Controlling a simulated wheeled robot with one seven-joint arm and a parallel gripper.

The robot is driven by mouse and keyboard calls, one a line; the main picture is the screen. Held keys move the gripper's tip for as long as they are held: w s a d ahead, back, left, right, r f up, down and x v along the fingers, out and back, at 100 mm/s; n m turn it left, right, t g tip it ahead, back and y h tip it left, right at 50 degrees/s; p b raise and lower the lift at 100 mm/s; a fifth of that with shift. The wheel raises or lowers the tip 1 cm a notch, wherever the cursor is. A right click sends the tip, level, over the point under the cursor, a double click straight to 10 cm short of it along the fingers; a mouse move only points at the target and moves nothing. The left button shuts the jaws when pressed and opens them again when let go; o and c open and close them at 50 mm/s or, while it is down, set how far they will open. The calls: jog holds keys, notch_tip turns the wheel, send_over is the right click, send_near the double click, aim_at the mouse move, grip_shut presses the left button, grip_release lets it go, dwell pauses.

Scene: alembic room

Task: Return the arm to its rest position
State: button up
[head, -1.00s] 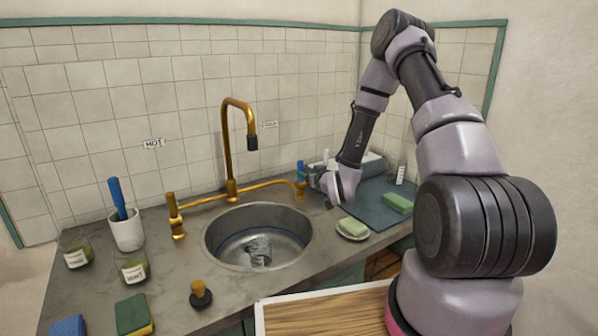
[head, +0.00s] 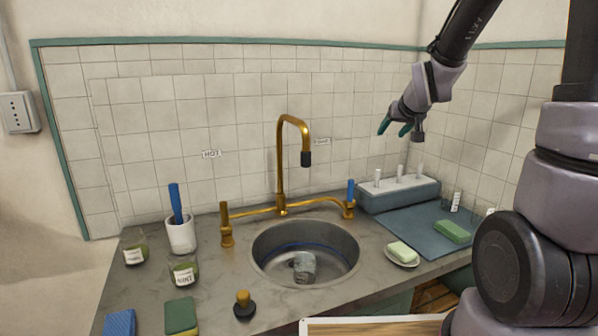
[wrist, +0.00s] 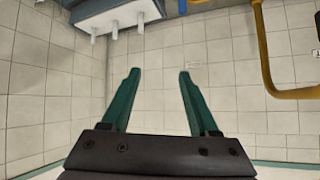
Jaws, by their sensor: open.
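My gripper (head: 394,130) is raised in the air in front of the tiled wall, above and right of the gold tap (head: 283,165). Its two green fingers are apart with nothing between them. In the wrist view the open gripper (wrist: 158,75) faces the bare tiles, and the tap (wrist: 265,60) shows at the right. My arm rises at the right side of the head view, partly cut off by the picture's edge.
Below stand a sink (head: 262,262) with a glass (head: 304,266) in it, a blue-grey box with white pegs (head: 400,196), a dark mat (head: 425,235) with a green sponge (head: 453,231), and soap (head: 403,252) on a dish. Jars and a cup (head: 181,236) stand left. Air around the gripper is clear.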

jog(key=s+r+m+g+y, duration=0.1)
jog(key=s+r, duration=0.3)
jog(key=s, duration=0.9)
jog(key=s+a+r+m+g, duration=0.1)
jog(key=s+r, duration=0.4)
jog(key=s, duration=0.8)
jog(key=shift+s+m+g+y, duration=0.15)
jog(key=shift+m+g+y, duration=0.25)
jog(key=shift+m+g, duration=0.3)
